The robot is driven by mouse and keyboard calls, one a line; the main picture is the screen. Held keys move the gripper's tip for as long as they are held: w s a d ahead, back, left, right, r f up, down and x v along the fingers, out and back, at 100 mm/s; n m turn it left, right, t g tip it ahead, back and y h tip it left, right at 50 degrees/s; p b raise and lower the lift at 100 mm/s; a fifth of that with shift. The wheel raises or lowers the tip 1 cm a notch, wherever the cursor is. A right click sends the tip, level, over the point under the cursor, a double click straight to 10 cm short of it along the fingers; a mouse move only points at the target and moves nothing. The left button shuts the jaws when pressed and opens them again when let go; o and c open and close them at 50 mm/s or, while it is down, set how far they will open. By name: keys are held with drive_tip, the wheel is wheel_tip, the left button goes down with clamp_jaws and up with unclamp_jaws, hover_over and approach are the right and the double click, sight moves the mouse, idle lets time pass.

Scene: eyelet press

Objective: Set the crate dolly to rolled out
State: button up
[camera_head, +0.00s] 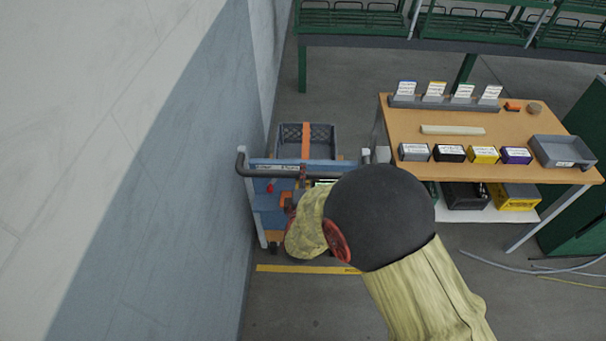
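The crate dolly (262,200) is blue, with a dark bar handle (262,173) across its near end. It stands against the wall at the left, and a grey crate (291,140) with an orange strap sits at its far end. A yellow line (305,269) lies on the floor on the near side of the dolly, with a strip of floor between them. My gripper (300,184) is at the handle, right of its left bend. My own arm covers much of it and the dolly's right side. I cannot tell whether its fingers are closed on the bar.
A wooden table (450,140) with label cards, small boxes and a grey tray (562,151) stands to the right. Bins sit on its lower shelf. A green rack (400,42) is at the back. Hoses (545,270) lie on the floor at right. Floor on the near side of the yellow line is clear.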

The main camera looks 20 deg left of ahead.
clamp_jaws()
drive_tip(key=shift+s+f, duration=0.1)
idle(0.5)
